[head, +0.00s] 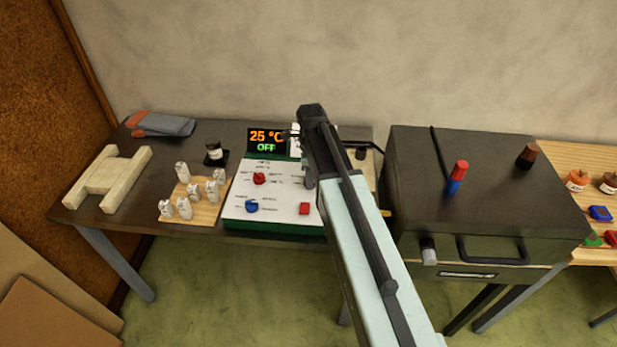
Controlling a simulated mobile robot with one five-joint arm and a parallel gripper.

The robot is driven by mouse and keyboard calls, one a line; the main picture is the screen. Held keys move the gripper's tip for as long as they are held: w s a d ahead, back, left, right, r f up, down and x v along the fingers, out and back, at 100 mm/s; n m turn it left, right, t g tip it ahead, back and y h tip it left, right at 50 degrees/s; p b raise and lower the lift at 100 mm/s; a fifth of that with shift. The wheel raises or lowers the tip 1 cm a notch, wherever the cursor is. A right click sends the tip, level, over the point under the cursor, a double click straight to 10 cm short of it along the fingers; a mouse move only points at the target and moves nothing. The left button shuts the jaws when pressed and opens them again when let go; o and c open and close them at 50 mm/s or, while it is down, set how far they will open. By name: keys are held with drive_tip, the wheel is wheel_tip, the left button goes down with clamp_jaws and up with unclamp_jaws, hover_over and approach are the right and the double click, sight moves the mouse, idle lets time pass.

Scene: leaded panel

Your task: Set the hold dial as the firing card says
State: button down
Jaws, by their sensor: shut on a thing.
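The control panel (280,212) is a white sloped face on a green base on the dark table. Small labels are too small to read. My gripper (309,182) points down at the panel's upper right, shut on what appears to be a dial there; my arm hides most of it. A display (266,141) behind the panel reads 25 °C and OFF. A white card (297,142) beside it is partly hidden by my arm, its text unreadable.
A black kiln-like box (480,190) with a front handle stands close on the right. Several small white figures stand on a board (207,212) left of the panel. A pale H-shaped block (108,178) and grey-red gloves (162,124) lie further left.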

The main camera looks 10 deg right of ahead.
drive_tip(key=shift+w+a, duration=0.1)
drive_tip(key=shift+w, duration=0.1)
idle(0.3)
drive_tip(key=c, duration=0.9)
unclamp_jaws()
drive_tip(key=shift+r, duration=0.1)
wheel_tip(320, 180, up, 8)
drive_tip(key=p, duration=0.8)
drive_tip(key=shift+f, duration=0.2)
drive_tip(key=shift+f, duration=0.15)
